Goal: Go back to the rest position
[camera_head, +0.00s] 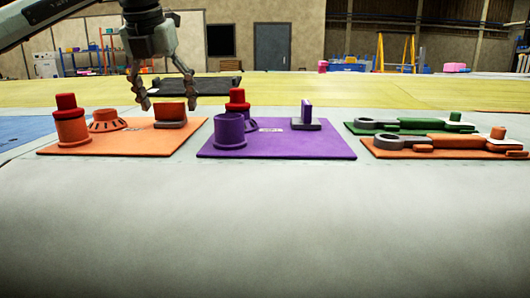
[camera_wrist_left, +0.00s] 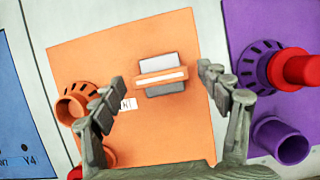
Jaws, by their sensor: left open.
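My left gripper (camera_head: 168,97) hangs open above the orange board (camera_head: 95,143), over the orange block on its dark grey base (camera_head: 170,113). In the left wrist view the open fingers (camera_wrist_left: 164,92) stand either side of that block (camera_wrist_left: 160,80), apart from it, with nothing between them. The orange board also carries an orange cylinder with a red cap (camera_head: 71,125) and a slotted orange ring (camera_head: 108,121). My right gripper is in neither view.
A purple board (camera_head: 290,145) with a purple cylinder (camera_head: 229,131), a red-capped part (camera_head: 237,100) and an upright purple plate (camera_head: 306,111) lies to the right. Green (camera_head: 412,125) and orange (camera_head: 450,145) link assemblies lie further right. The pale surface in front is clear.

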